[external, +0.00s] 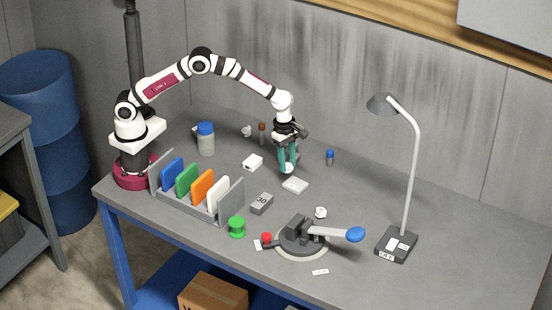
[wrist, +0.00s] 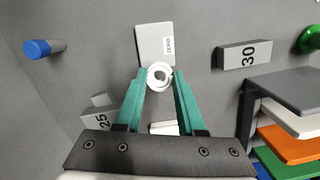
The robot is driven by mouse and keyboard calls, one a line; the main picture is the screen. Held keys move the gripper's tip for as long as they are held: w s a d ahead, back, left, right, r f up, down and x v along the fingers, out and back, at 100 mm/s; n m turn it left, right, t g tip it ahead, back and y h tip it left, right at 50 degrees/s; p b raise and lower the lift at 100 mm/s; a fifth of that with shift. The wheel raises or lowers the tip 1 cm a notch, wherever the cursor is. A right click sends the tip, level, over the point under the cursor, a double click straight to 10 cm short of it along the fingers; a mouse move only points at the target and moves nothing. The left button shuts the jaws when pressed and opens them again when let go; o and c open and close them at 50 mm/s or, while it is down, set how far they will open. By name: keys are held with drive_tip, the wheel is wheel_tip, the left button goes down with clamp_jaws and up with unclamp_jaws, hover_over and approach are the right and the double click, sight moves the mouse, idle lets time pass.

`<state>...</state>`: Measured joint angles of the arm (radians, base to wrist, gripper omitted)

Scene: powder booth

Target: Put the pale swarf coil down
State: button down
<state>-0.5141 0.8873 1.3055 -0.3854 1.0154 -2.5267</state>
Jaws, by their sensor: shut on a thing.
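The pale swarf coil (wrist: 159,71) is a small whitish ring between the green fingertips of my gripper (wrist: 160,80) in the wrist view. My gripper is shut on it. In the external view, my gripper (external: 288,169) points down over the middle of the table, with the coil a small pale spot at its tips. A flat pale plate marked ZERO (wrist: 155,40) lies just beyond the coil in the wrist view; the same plate (external: 295,186) is just in front of the fingertips in the external view. I cannot tell the coil's exact height above the table.
A grey 30 block (external: 262,204), a white box (external: 252,162) and a card rack (external: 230,205) stand nearby. Another pale curl (external: 320,212) lies by the lever device (external: 301,238).

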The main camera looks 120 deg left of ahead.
sight(287, 164)
drive_tip(key=shift+f, duration=1.55)
drive_tip(key=shift+f, duration=0.15)
drive_tip(key=c, duration=0.5)
unclamp_jaws()
